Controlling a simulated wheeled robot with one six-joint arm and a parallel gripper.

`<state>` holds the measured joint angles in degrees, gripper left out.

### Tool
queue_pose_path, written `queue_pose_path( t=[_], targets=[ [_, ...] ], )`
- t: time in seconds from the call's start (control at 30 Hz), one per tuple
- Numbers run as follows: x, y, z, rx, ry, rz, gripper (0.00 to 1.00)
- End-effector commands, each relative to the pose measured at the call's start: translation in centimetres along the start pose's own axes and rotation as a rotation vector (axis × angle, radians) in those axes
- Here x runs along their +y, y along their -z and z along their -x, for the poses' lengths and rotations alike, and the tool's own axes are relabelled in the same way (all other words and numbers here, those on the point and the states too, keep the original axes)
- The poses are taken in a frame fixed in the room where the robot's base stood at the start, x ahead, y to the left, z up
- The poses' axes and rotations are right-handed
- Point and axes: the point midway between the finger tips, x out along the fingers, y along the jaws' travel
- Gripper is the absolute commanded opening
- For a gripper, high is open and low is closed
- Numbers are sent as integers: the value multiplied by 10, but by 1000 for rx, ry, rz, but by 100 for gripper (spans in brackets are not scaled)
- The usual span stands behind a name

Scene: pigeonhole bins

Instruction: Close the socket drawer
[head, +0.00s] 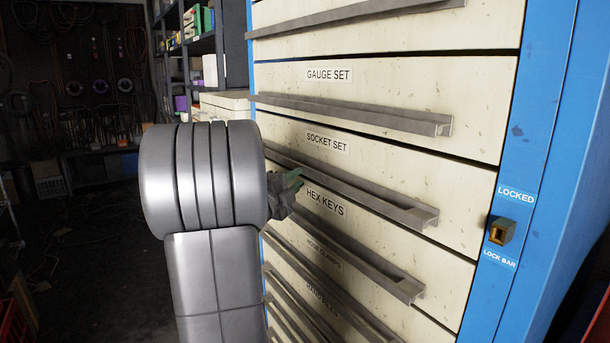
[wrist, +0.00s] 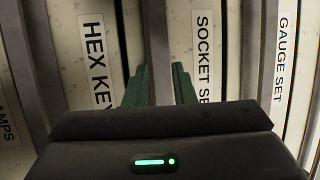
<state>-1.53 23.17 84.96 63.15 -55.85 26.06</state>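The socket drawer (head: 400,180), labelled SOCKET SET, is a cream drawer in the blue cabinet, between GAUGE SET and HEX KEYS. It looks about level with its neighbours; any small gap is too hard to judge. Its grey bar handle (head: 395,203) runs along its lower part and shows in the wrist view as an upright bar (wrist: 157,40). My gripper (head: 290,185) is at the left part of this handle, partly hidden by my arm.
The gauge drawer (head: 400,82) is above and the hex keys drawer (head: 355,222) below, each with a jutting handle. A brass lock knob (head: 501,230), between LOCKED and LOCK BAR labels, sits on the blue frame (head: 520,185). Shelves (head: 190,50) stand behind; dark floor lies left.

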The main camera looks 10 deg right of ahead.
Motion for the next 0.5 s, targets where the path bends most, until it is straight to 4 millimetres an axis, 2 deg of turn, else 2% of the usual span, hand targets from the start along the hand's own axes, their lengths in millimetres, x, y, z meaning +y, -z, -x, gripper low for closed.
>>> queue_pose_path(
  t=[0.03, 0.2, 0.33, 0.5],
  targets=[
    [0, -1, 14, -4, 0, -1, 23],
    [0, -1, 48, -3, 0, -1, 23],
    [0, -1, 64, -2, 0, -2, 23],
    [0, 0, 73, 1, -1, -1, 23]
  ],
)
